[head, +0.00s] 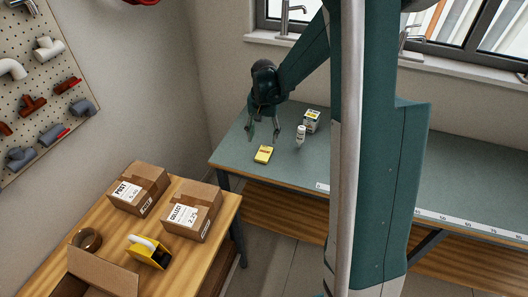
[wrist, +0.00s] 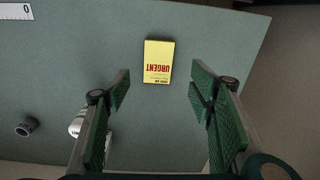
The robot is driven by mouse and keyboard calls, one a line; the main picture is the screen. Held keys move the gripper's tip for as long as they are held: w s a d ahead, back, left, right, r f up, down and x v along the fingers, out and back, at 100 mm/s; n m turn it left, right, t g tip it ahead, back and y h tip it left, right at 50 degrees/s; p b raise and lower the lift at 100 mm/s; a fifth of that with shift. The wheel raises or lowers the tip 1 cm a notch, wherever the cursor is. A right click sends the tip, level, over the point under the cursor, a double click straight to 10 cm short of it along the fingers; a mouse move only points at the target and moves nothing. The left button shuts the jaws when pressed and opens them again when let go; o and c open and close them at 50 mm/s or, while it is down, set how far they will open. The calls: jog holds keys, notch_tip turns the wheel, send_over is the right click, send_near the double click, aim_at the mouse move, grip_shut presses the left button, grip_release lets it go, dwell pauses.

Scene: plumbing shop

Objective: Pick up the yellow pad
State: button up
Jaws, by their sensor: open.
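The yellow pad (head: 263,154) lies flat on the grey-green bench top (head: 240,146) near its front left edge. In the wrist view the yellow pad (wrist: 158,62) shows red "URGENT" lettering, upside down. My gripper (head: 277,137) is open and empty above the bench, behind the pad in the head view. In the wrist view my gripper (wrist: 160,85) has its two fingers spread wide, with the pad just beyond the fingertips and between their lines. The pad is fully visible and untouched.
A white bottle (head: 301,134) and a small labelled box (head: 312,120) stand right of the pad. A measuring strip (head: 450,218) runs along the bench's front edge. Parcels (head: 191,211) and a tape dispenser (head: 148,251) sit on the wooden table in front.

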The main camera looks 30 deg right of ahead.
aim_at(265, 151)
jog(key=shift+w+d+f+m+g+p, duration=0.2)
jog(key=shift+w+d+f+p, duration=0.1)
jog(key=shift+w+d+f, duration=0.3)
jog(key=shift+w+d+f+m+g+p, duration=0.1)
jog(key=shift+w+d+f+m+p, duration=0.2)
jog(key=shift+f, duration=0.4)
jog(key=shift+f, duration=0.1)
jog(key=shift+f, duration=1.2)
jog(key=shift+s+f, duration=0.1)
jog(key=shift+f, duration=2.5)
jog(key=c, duration=1)
